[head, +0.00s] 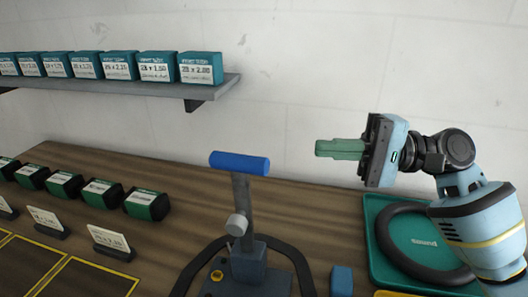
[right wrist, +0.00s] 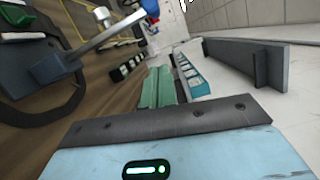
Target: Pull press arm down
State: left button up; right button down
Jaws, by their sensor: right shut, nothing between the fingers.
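The press arm (head: 242,204) stands upright on the workbench, a grey lever with a blue crossbar handle (head: 239,163) on top. Its dark base (head: 247,268) sits at the bottom middle of the head view. My right gripper (head: 318,149) is to the right of the handle and slightly higher in the picture, apart from it, with its green fingers together and empty, pointing left. In the right wrist view the green fingers (right wrist: 157,88) are closed, and the lever (right wrist: 105,45) runs across the upper left. My left gripper is not in view.
A green tray (head: 374,240) with a black ring (head: 388,246) lies at the right. A shelf (head: 218,86) with several teal boxes (head: 200,68) hangs on the wall. Several dark green boxes (head: 146,203) line the bench at left. A blue block (head: 342,280) is beside the press base.

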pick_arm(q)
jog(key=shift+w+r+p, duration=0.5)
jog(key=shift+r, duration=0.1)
pick_arm(e)
jog(key=s+a, duration=0.3)
jog(key=a, duration=0.8)
jog(key=shift+a+r, duration=0.15)
jog(key=shift+r, duration=0.3)
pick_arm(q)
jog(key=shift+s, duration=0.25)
pick_arm(e)
jog(key=shift+a, duration=0.1)
